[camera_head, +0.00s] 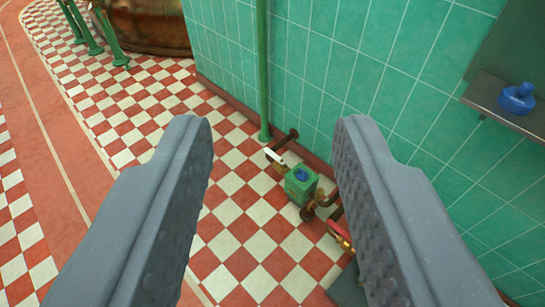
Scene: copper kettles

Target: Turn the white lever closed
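The white lever (274,156) is small and sits low by the green tiled wall, at the left end of a pipe assembly with a green box (300,184). It slants from upper left to lower right in the picture. My gripper (268,125) is open and empty, with its two grey fingers wide apart. The lever and green box show in the gap between the fingers, farther off and beyond the fingertips. Nothing touches the lever. The right finger hides part of the pipework on the right.
A red valve handle (340,236) sits on the pipe right of the green box. A green vertical pipe (263,70) runs down the wall. A shelf (508,103) holds a blue object (516,98). A copper kettle (148,25) on green legs stands far left.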

